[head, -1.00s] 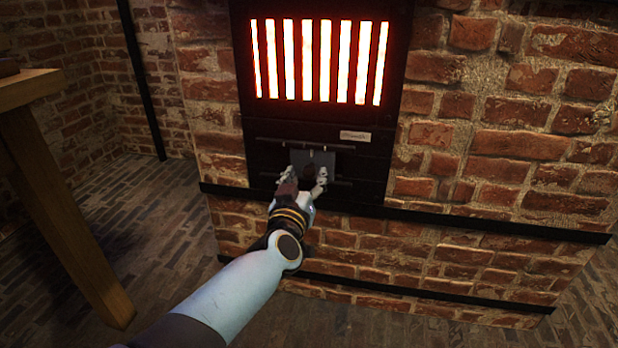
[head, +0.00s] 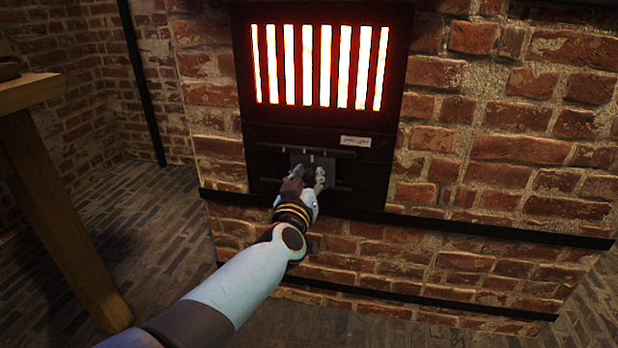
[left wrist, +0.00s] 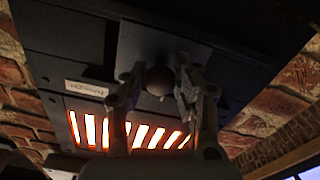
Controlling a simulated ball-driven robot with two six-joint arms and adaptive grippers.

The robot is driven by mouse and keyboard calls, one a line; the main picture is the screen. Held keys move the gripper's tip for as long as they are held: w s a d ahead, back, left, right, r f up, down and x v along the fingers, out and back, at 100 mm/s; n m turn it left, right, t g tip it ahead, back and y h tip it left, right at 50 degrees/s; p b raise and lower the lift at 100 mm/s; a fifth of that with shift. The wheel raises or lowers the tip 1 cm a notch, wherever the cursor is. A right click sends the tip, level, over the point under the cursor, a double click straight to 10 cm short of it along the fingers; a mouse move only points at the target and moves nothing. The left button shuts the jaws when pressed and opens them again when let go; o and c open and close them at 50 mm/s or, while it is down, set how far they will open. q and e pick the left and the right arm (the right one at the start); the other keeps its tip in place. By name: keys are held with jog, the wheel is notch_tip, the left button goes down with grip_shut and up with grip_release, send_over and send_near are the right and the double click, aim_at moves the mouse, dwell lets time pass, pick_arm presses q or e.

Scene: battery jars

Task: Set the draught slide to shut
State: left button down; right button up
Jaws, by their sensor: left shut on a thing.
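The draught slide is a dark plate (head: 326,160) on rails in the black panel below the glowing grate. It also shows in the left wrist view (left wrist: 150,45). A round dark knob (left wrist: 160,80) stands out from the plate. My left gripper (head: 314,176) is at the plate, its fingers closed around the knob; in the left wrist view its fingers (left wrist: 160,88) lie on either side of the knob. The gripper hides the knob and part of the plate in the head view. A small pale label (head: 356,141) sits right of and above the slide. My right gripper is not in view.
The glowing barred grate (head: 320,65) is just above the slide. Brick wall (head: 500,130) surrounds the panel, with a black ledge strip (head: 480,228) below. A wooden table (head: 60,200) stands at the left. The space before the panel is clear.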

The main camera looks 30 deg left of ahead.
aim_at(327, 169)
pick_arm(q)
jog(key=shift+d, duration=0.1)
jog(key=shift+w+d, duration=0.15)
jog(key=shift+d, duration=0.2)
jog(key=shift+w+d, duration=0.25)
jog(key=shift+d, duration=0.85)
jog(key=c, duration=1)
grip_release()
jog(key=shift+d, duration=0.1)
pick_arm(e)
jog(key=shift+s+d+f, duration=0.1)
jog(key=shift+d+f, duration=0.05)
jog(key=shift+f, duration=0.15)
pick_arm(q)
jog(key=shift+r, duration=4.95)
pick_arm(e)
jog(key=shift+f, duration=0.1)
